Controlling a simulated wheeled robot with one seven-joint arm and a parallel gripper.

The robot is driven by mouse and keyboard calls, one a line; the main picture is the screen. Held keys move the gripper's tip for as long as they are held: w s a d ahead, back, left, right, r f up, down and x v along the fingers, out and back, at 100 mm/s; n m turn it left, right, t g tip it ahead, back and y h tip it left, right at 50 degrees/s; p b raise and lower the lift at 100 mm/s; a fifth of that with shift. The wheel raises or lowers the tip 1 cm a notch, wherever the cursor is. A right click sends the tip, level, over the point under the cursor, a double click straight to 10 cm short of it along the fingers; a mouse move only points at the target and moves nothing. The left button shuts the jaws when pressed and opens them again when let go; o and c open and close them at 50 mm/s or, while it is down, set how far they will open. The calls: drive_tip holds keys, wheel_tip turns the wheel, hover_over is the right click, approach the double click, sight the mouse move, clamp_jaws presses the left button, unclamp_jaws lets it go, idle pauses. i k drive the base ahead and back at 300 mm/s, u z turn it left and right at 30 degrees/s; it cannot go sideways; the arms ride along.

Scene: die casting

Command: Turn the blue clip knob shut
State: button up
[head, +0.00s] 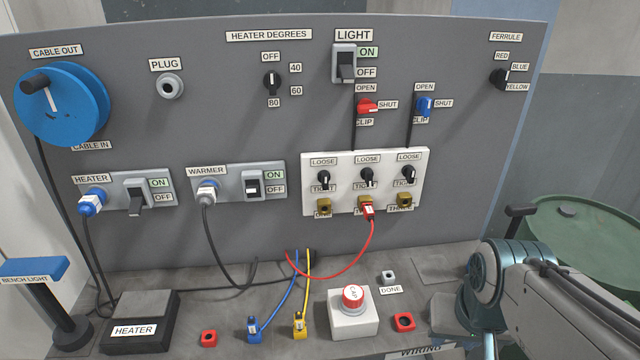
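The blue clip knob (426,107) is on the right part of the grey panel, at the top of a dark vertical line. Its long side stands near upright, toward the OPEN label (425,87) above it. The SHUT label (443,103) is to its right, and a CLIP label below is partly covered. My arm shows at the lower right, below and apart from the knob. My gripper's fingers cannot be made out in the head view.
The red clip knob (367,106) is close to the left and lies sideways toward its SHUT label. A white terminal plate (330,205) with black knobs is below. A ferrule selector (499,77) is at the upper right. A green barrel (590,240) stands right of the panel.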

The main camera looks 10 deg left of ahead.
sight(423, 104)
drive_tip(key=k, duration=1.25)
drive_tip(key=z, duration=0.65)
drive_tip(key=i, duration=1.45)
drive_tip(key=u, duration=0.15)
